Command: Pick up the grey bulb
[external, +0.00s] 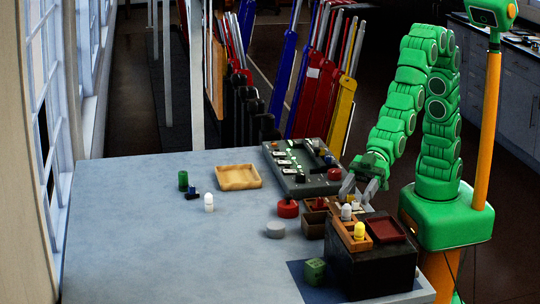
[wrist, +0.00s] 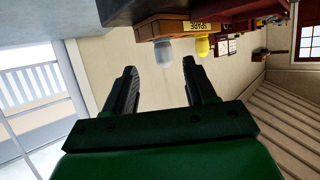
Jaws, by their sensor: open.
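The grey bulb (external: 346,212) stands in a brown wooden holder on the black block at the table's right side. In the wrist view the grey bulb (wrist: 163,52) shows beyond the fingertips, in line with the gap between them. A yellow bulb (external: 360,230) is beside it, and this yellow bulb (wrist: 203,46) also shows in the wrist view, right of the gap. My gripper (external: 361,190) is close behind the grey bulb in the external view. In the wrist view my gripper (wrist: 159,68) is open, with nothing between its fingers.
A dark red tray (external: 386,229) lies right of the bulbs on the black block (external: 375,270). A red bulb (external: 320,202) sits in a brown box to the left. A grey lever panel (external: 302,184) stands behind. A white bulb (external: 209,203) is farther left. The table's left front is clear.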

